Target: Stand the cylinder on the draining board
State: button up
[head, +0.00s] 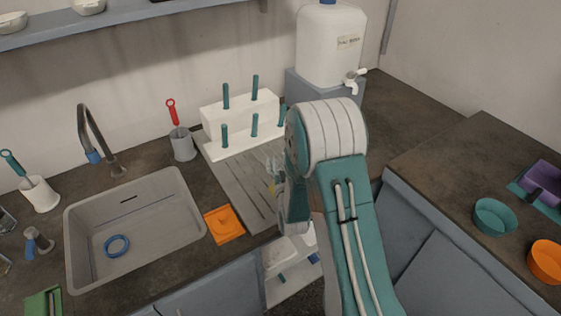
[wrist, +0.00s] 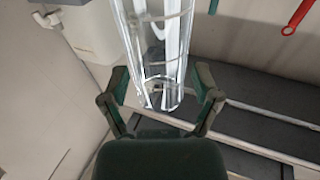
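A clear glass cylinder (wrist: 157,45) lies between the two fingers of my gripper (wrist: 160,78) in the wrist view, with its near rim close to the palm. The fingers appear closed against its sides. In the head view my gripper (head: 279,190) is over the right part of the grey ribbed draining board (head: 236,184), partly hidden by my arm. The cylinder is only faintly visible there, and I cannot tell whether its lower end touches the board.
A white block rack with teal pegs (head: 241,120) stands behind the board. A sink (head: 135,225) is at left. An orange square item (head: 223,224) lies at the board's front left. A red-handled brush (head: 173,112) and a white jug (head: 330,45) stand at the back.

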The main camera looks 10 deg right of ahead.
dwell(0.3)
jog(key=s+f, duration=0.1)
jog(key=s, duration=1.1)
notch_tip(320, 180, up, 11)
jog(key=a+g+y, duration=0.1)
jog(key=g, duration=0.6)
jog(key=s+r+g, duration=0.3)
jog(key=s+r, duration=0.1)
jog(key=s, duration=0.6)
jog(key=s+r+g, duration=0.3)
jog(key=s, duration=0.8)
jog(key=shift+s+d+r+n+g, duration=0.3)
jog(key=shift+r+n, duration=0.05)
jog(key=shift+n, duration=0.05)
